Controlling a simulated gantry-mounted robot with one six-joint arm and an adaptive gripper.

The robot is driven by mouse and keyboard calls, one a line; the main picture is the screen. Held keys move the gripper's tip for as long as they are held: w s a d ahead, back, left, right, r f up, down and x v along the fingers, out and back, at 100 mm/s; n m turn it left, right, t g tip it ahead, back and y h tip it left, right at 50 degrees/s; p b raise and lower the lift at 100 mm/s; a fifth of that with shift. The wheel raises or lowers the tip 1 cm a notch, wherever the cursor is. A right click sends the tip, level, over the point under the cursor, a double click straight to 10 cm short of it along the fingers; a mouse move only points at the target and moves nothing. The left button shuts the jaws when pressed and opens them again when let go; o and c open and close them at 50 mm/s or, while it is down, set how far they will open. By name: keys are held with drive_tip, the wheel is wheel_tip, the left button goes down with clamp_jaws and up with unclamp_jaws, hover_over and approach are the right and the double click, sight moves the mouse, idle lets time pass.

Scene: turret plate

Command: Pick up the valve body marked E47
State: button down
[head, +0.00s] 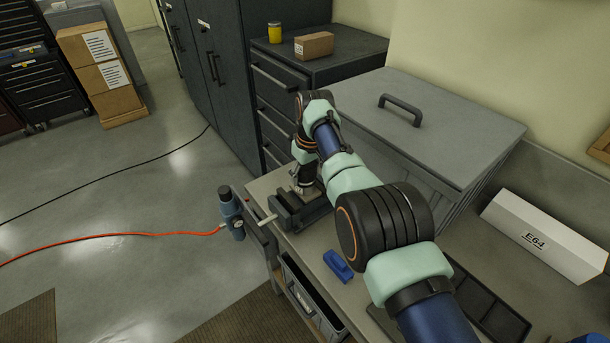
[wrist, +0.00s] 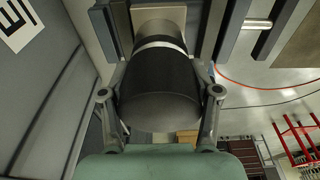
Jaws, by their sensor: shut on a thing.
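My gripper (head: 303,186) reaches down at the dark grey vise (head: 298,213) on the far end of the bench; the arm partly hides it. In the wrist view, my gripper's fingers (wrist: 160,94) are on both sides of a dark rounded piece (wrist: 160,82), shut on it. This piece has a pale band and a beige block beyond it, between two grey bars that look like the vise jaws. I take it for the valve body. No E47 marking is readable on it. I cannot tell whether it is clear of the vise.
A white box marked E64 (head: 543,238) lies on the bench at right. A blue object (head: 338,265) and a dark tray (head: 487,303) are near my arm. A large grey lidded case (head: 440,110) stands behind. A blue tool (head: 231,212) is left of the vise.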

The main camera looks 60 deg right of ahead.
wheel_tip(320, 180, up, 9)
drive_tip(key=p, duration=0.3)
wheel_tip(320, 180, up, 10)
drive_tip(key=p, duration=1.3)
